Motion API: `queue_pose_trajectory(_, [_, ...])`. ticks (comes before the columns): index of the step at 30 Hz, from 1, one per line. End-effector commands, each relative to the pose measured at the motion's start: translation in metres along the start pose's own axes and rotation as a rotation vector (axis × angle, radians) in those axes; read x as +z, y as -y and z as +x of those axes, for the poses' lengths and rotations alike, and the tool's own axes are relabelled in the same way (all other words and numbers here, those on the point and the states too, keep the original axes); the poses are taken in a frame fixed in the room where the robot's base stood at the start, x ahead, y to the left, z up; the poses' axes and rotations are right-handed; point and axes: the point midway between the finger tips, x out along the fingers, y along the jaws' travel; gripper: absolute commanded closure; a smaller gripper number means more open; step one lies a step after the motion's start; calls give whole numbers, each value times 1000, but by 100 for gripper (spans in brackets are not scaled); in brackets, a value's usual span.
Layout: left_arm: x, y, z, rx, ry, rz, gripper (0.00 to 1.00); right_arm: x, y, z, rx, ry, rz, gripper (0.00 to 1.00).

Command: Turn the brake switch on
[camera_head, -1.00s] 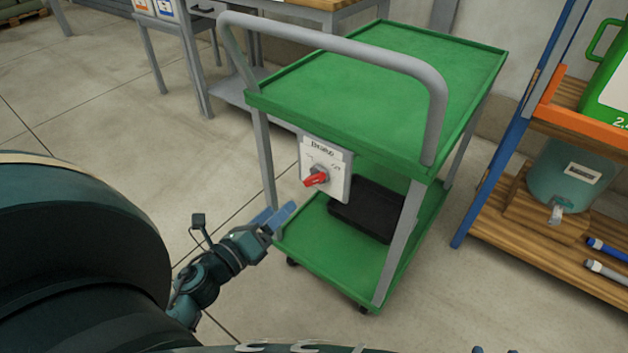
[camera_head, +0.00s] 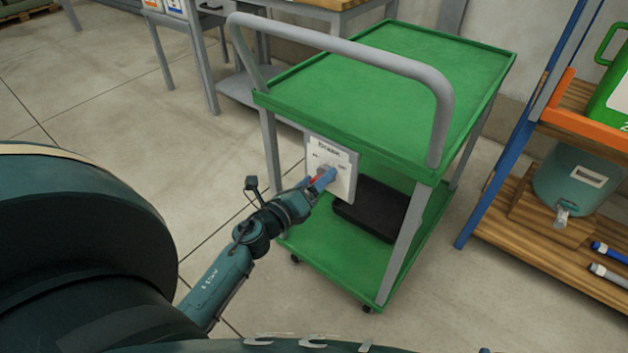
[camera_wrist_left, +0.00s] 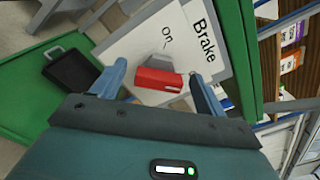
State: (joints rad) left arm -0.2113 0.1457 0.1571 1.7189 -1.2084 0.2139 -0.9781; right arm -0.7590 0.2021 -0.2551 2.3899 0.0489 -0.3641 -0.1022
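The brake switch is a white plate labelled "Brake" (camera_head: 343,178) on the near side of the green cart (camera_head: 400,75), under its handle. Its red knob (camera_wrist_left: 160,80) shows in the left wrist view, with the word "On" on the plate beside it. My left gripper (camera_head: 320,179) is at the plate in the head view and partly covers the knob. In the wrist view the left gripper (camera_wrist_left: 157,82) is open, its blue fingers on either side of the red knob. Contact between fingers and knob is unclear. My right gripper is not in view.
A grey handle (camera_head: 350,55) arches above the plate. A black tray (camera_head: 372,208) lies on the cart's lower shelf. A shelf rack with blue posts (camera_head: 500,160) stands to the right. The floor left of the cart is clear.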

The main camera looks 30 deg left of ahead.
Motion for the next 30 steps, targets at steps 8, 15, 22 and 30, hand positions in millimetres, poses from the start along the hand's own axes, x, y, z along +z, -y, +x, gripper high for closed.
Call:
queue_pose_trajectory(8, [0, 0, 0, 0, 0, 0, 49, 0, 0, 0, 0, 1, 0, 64])
queue_pose_trajectory(15, [0, 0, 0, 0, 0, 0, 68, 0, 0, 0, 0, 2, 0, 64])
queue_pose_trajectory(22, [0, 0, 0, 0, -1, -12, 71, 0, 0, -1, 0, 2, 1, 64])
queue_pose_trajectory(30, [0, 0, 0, 1, -2, -121, 71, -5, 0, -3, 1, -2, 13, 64])
